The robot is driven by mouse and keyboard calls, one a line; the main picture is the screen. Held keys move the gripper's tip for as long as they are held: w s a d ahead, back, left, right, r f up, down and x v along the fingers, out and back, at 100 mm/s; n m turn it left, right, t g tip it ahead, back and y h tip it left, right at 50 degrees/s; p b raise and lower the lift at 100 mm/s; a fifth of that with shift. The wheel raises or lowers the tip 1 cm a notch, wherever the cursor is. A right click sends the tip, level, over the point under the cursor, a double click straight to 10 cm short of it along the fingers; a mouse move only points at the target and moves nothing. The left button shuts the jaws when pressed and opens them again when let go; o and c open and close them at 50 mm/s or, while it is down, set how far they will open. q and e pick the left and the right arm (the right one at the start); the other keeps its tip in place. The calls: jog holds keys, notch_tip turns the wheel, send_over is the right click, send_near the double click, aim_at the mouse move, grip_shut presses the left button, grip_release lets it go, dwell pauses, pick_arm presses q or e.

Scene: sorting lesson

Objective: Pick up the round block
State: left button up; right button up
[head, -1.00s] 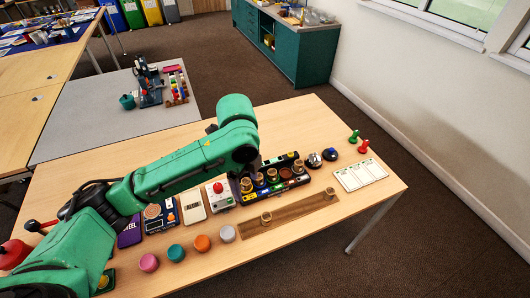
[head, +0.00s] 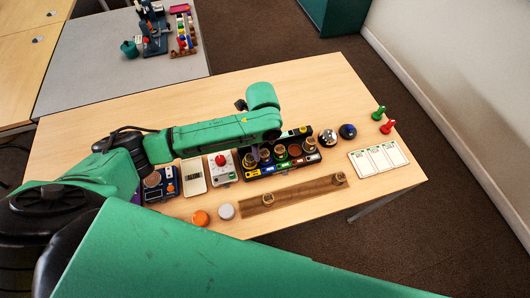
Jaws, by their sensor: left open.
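Several brass-coloured round pieces stand in a black tray (head: 284,172) with coloured labels. A brass round piece (head: 267,199) stands near the left end of a long brown wooden strip (head: 300,193), and another (head: 340,179) near its right end. An orange round piece (head: 200,218) and a grey round piece (head: 226,211) lie left of the strip. I cannot tell which is the round block. My left gripper (head: 273,137) is open and points down just behind the tray, mostly hidden by its own arm. No piece shows in it. My right gripper is out of view.
A white card (head: 377,159), red pawn (head: 388,127) and green pawn (head: 378,113) are at the right. A red-button box (head: 223,165) is left. The back of the table (head: 310,85) is bare.

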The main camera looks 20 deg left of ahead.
pick_arm(q)
jog(key=shift+s+f, duration=0.15)
jog(key=shift+f, duration=0.95)
grip_shut()
jog(key=shift+r, duration=0.1)
